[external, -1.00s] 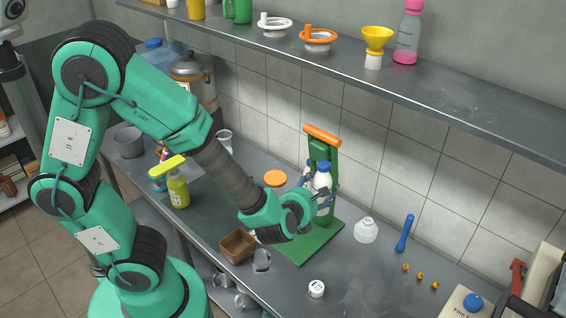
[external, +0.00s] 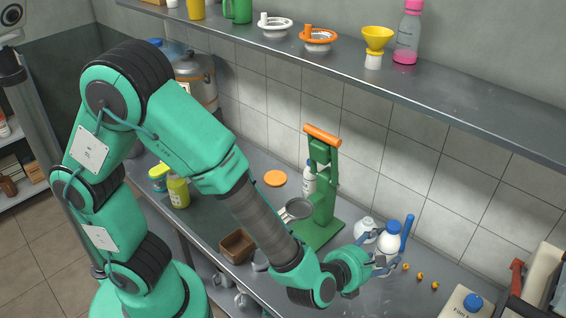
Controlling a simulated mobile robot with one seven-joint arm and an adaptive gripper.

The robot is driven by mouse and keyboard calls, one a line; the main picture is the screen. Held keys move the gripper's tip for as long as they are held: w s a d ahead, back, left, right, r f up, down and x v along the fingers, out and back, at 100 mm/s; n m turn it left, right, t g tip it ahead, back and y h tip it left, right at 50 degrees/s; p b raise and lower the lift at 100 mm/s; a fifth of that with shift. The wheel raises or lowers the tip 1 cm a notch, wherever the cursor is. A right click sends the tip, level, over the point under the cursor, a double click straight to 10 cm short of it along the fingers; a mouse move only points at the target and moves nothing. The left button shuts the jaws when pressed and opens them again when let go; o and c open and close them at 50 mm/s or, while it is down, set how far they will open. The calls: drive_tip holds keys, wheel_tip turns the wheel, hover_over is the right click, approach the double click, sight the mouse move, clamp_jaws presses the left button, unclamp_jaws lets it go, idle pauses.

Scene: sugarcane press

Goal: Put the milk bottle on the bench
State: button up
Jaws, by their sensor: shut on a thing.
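The milk bottle (external: 389,240) is white with a blue cap and stands upright at the right side of the bench (external: 395,300). My gripper (external: 383,264) is shut on its lower part from the front left. The fingers cover some of the bottle's base, so I cannot tell whether it touches the bench or hangs just above it.
A white jug (external: 364,228) is close on the left of the bottle, and a blue-handled tool (external: 407,232) is close on its right. Small orange pieces (external: 420,276) lie to the right. The green press (external: 322,195) stands to the left, with the shelf (external: 450,108) above.

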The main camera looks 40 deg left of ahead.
wheel_tip(320, 180, down, 18)
drive_tip(key=shift+a+r, duration=0.15)
drive_tip(key=shift+r, duration=0.05)
drive_tip(key=shift+w, duration=0.15)
idle(0.4)
drive_tip(key=w+d+f+b, duration=0.1)
drive_tip(key=w+d+b, duration=0.1)
drive_tip(key=w+d, duration=0.8)
drive_tip(key=shift+x, duration=1.15)
drive_tip(key=shift+w+r, duration=0.1)
drive_tip(key=shift+r, duration=0.1)
drive_tip(key=shift+f+b, duration=0.5)
drive_tip(key=shift+f, duration=1.25)
drive_tip(key=shift+f, duration=0.1)
